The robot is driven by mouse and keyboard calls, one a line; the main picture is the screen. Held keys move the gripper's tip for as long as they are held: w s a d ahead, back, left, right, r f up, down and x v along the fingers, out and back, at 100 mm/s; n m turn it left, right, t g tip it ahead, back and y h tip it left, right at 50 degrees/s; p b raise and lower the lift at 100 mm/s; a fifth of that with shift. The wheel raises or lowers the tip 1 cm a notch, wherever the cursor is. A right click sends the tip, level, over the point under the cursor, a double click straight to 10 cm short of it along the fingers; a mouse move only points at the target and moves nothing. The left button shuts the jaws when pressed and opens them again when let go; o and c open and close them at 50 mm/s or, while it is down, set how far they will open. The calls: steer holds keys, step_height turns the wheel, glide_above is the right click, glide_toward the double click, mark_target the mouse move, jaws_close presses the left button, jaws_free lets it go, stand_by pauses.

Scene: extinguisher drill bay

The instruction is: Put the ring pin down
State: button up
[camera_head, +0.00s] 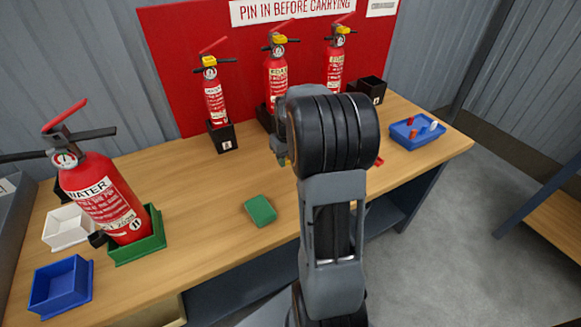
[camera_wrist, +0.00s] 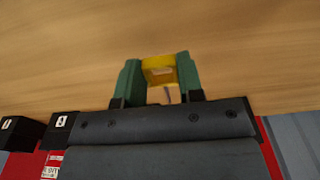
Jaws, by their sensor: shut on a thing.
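My gripper (camera_wrist: 158,82) is shut on the ring pin (camera_wrist: 158,62), whose yellow part shows between the two green fingertips in the wrist view. The wooden bench top fills the view beyond it; I cannot tell the gap between pin and bench. In the head view my gripper (camera_head: 282,158) is partly hidden by my own arm, over the middle of the bench (camera_head: 180,190), and the pin cannot be made out there. A water extinguisher (camera_head: 100,195) with no yellow piece on its head stands in a green tray (camera_head: 150,245) at the left.
Several extinguishers with yellow pieces, such as one (camera_head: 213,95), stand along the red board (camera_head: 175,60). A green block (camera_head: 260,210) lies front centre. A white tray (camera_head: 65,228) and blue tray (camera_head: 60,287) stand left; another blue tray (camera_head: 405,142) holds small items right.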

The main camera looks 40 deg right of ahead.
mark_target(289, 172)
steer(key=shift+w+d+f, duration=0.3)
steer(key=shift+d+f, duration=0.2)
steer(key=shift+f, duration=0.3)
steer(key=shift+w+d+f+b, duration=0.15)
steer(key=shift+f+b, duration=0.2)
steer(key=shift+f, duration=1.3)
steer(key=shift+f, duration=0.2)
steer(key=o, duration=1.1)
